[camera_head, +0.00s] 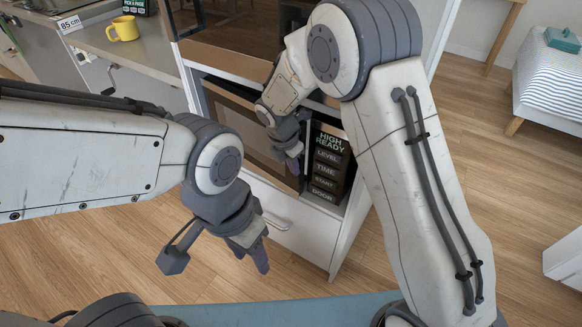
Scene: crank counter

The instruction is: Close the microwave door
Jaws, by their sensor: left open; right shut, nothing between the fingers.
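The microwave sits in the cabinet bay at the centre, with its dark control panel (328,168) on the right. My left gripper (258,256) is open and empty, lower down in front of the drawer, apart from the door.
A white drawer with a handle (277,222) lies below the microwave. A yellow mug (123,29) stands on the counter (150,62) at upper left, with a crank (110,78) on the counter's front. A striped bed (548,78) stands at upper right.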

